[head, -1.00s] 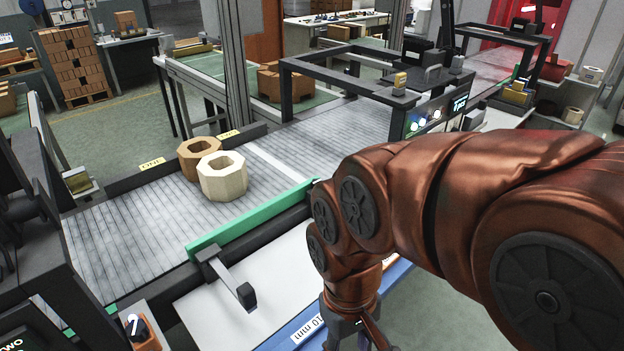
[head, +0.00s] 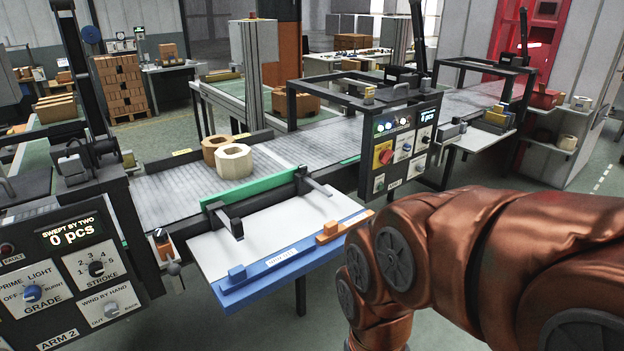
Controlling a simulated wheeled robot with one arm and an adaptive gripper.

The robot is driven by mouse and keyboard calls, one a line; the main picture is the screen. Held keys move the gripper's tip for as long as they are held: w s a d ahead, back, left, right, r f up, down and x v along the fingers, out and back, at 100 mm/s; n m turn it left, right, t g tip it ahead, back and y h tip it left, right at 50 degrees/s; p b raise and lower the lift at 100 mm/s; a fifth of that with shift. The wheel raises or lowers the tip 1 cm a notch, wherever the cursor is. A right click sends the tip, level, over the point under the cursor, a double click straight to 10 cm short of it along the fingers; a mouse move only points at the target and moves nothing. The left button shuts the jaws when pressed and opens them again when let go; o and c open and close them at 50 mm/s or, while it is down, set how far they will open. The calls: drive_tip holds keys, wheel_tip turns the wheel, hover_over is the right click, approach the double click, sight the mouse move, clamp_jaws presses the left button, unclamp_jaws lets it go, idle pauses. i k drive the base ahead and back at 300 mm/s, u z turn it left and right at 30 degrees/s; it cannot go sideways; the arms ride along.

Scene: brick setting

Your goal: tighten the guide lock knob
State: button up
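The green guide bar (head: 262,194) stands along the near edge of the grey belt. Two black bracket arms, a left one (head: 228,221) and a right one (head: 315,185), reach from it over the white side plate (head: 240,247). A small dark knob with a pale mark (head: 160,236) sits on an orange block (head: 165,249) at the plate's left end; I cannot tell if it is the guide lock knob or how tight it is. My copper arm fills the lower right, and my gripper is below the picture, out of view.
Two octagonal rings, brown (head: 214,149) and cream (head: 234,161), touch on the belt (head: 165,199). A blue scale bar (head: 290,259) edges the plate. Control panels stand left (head: 70,285) and right (head: 401,150). A silver ball-ended lever (head: 174,269) protrudes below the orange block.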

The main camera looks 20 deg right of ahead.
sight(302, 169)
drive_tip(key=z, duration=0.75)
drive_tip(key=i, duration=1.5)
drive_tip(key=u, duration=0.7)
